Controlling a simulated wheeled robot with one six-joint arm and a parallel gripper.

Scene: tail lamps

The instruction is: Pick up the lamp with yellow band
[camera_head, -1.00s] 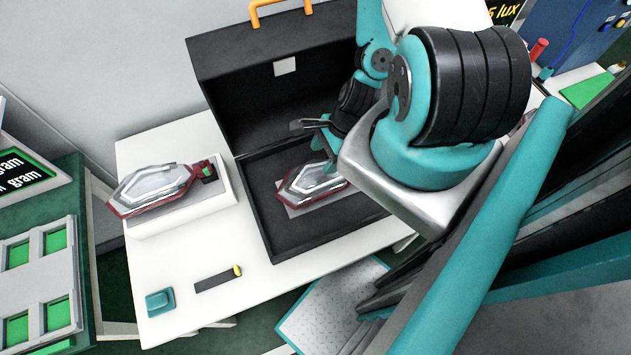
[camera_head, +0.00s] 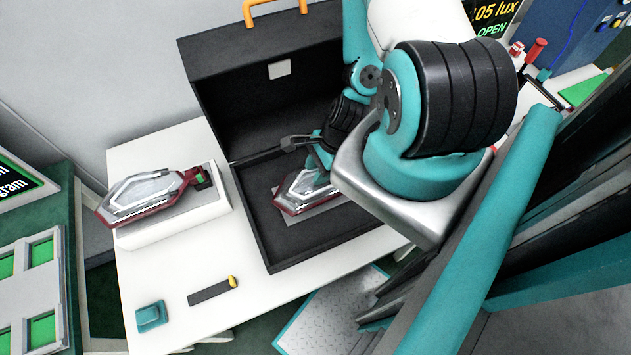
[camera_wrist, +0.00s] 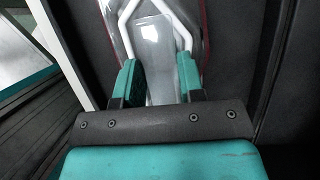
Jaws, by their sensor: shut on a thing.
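A red-edged lamp with a clear lens (camera_head: 300,190) lies in the open black case, partly hidden by my arm. In the wrist view the lamp (camera_wrist: 158,45) lies between the two teal fingers of my gripper (camera_wrist: 157,78), which is shut on it. I see no yellow band on the visible part of this lamp. A second similar lamp (camera_head: 142,194) rests on a white block at the left, with a green and red part at its right end. My gripper is away from it.
The black case (camera_head: 262,232) stands on a white table (camera_head: 180,262), its raised lid behind my gripper. A teal block (camera_head: 150,316) and a dark strip with a yellow end (camera_head: 212,291) lie at the table's front. The table between them and the case is clear.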

